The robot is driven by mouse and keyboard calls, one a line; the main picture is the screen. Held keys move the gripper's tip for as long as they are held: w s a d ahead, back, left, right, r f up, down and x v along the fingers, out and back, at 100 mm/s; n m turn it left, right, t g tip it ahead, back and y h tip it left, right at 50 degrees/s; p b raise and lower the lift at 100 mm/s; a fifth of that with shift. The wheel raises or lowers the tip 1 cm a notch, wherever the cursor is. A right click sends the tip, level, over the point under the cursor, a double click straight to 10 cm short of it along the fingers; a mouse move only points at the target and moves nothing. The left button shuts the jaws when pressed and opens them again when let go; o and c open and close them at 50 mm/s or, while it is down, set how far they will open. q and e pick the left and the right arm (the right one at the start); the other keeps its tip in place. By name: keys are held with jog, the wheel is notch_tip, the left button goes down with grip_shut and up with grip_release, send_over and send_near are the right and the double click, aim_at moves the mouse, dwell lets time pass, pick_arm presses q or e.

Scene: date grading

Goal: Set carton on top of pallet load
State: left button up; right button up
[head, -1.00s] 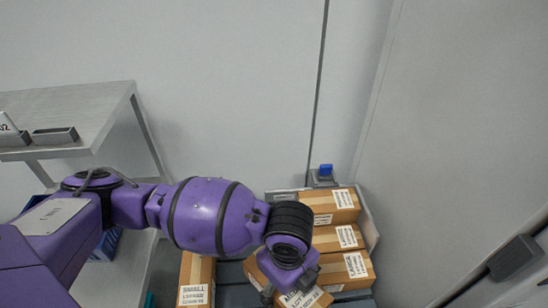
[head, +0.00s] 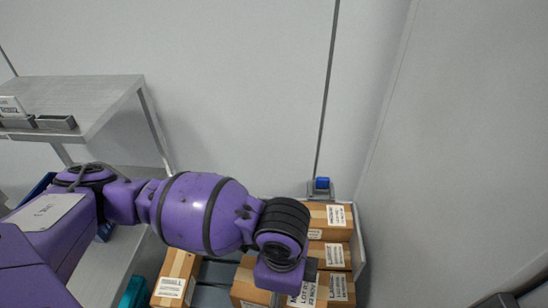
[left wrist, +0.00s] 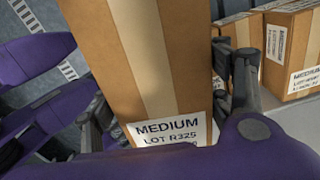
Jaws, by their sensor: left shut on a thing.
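A brown carton (left wrist: 150,60) with a pale tape strip and a label reading MEDIUM fills the middle of the left wrist view. My left gripper (left wrist: 168,105) is shut on it, with a finger on each side. In the head view my left gripper (head: 288,278) is over the near part of the pallet load, and my arm partly hides what it holds. The load's stacked cartons (head: 331,230) stand in a column at the right, with white labels. I cannot tell whether the held carton touches the load. My right gripper is not in view.
A separate carton (head: 176,272) stands left of the load, beside a teal object (head: 133,292). A metal table (head: 85,95) with small trays is at the left. A blue-topped fitting (head: 321,186) is behind the load. Walls close off the back and right.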

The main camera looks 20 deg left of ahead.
pick_arm(q)
jog(key=shift+w+d+r+n, duration=0.1)
jog(key=shift+w+d+n, duration=0.1)
jog(key=shift+n, duration=0.5)
jog(key=shift+w, duration=0.2)
jog(key=w+d+f, duration=0.2)
jog(key=w+f, duration=0.1)
jog(key=w+d+f+b, duration=0.1)
jog(key=w+d+f, duration=0.1)
jog(key=w+f, duration=0.1)
jog(key=w+d+f+b, duration=0.1)
jog(key=w+d+f, duration=0.1)
jog(key=w, duration=0.3)
jog(key=shift+f, duration=0.55)
jog(key=shift+w+f, duration=0.1)
jog(key=shift+w+d+f, duration=0.1)
jog(key=shift+w+f, duration=0.05)
jog(key=shift+f, duration=0.05)
jog(key=shift+w+f, duration=0.1)
jog(key=shift+f, duration=1.5)
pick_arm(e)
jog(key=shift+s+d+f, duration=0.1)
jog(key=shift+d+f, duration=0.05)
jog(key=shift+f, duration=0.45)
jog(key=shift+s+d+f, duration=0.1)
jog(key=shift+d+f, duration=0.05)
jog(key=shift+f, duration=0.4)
pick_arm(q)
jog(key=shift+f, duration=0.2)
